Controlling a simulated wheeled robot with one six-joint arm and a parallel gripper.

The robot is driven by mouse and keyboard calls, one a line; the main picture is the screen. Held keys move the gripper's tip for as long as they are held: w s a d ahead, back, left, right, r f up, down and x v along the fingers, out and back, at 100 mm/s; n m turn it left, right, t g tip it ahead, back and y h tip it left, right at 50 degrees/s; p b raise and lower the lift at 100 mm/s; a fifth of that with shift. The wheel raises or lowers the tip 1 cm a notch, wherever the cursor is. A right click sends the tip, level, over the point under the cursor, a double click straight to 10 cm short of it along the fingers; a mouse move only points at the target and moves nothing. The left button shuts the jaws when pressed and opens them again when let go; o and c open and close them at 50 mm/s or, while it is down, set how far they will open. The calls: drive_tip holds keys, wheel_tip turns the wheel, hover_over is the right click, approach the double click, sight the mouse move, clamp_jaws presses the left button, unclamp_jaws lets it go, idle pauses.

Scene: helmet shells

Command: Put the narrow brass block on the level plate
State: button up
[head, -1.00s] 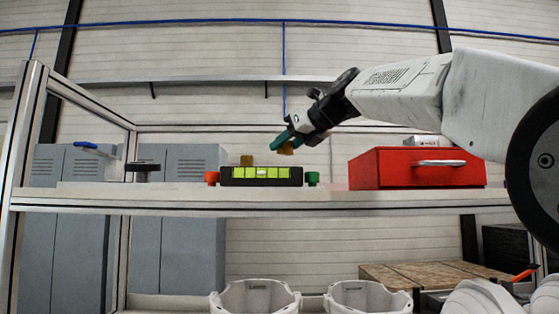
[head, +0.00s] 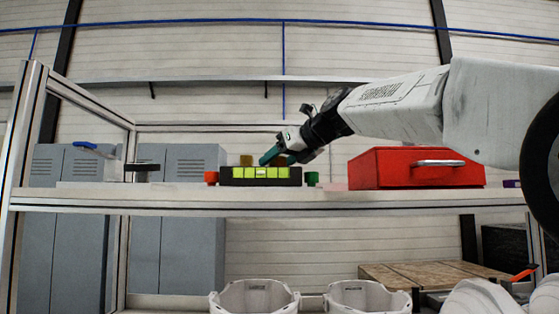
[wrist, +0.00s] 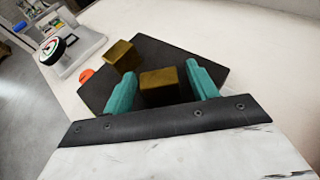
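The level plate, a dark plate (wrist: 110,90) with a yellow-green bubble strip on its front (head: 262,173), lies on the shelf. One brass block (wrist: 123,56) stands on its left part; in the head view it shows (head: 246,160) left of my gripper. A second brass block (wrist: 160,80) is between the teal fingers of my gripper (wrist: 162,82), low over or on the plate; contact underneath is hidden. A thin gap seems to show beside its right finger, so its grip is unclear. In the head view my gripper (head: 273,157) partly hides this block.
A red knob (head: 211,178) and a green knob (head: 312,178) flank the plate. A red drawer box (head: 415,168) stands to the right. A stand with a dark round part (wrist: 52,50) is at the left. White helmet shells (head: 255,298) sit below the shelf.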

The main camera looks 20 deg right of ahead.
drive_tip(key=shift+r, duration=0.1)
drive_tip(key=shift+s+d+r, duration=0.15)
drive_tip(key=shift+s+d, duration=0.05)
drive_tip(key=v, duration=1.1)
drive_tip(key=shift+s, duration=0.2)
drive_tip(key=shift+d, duration=0.15)
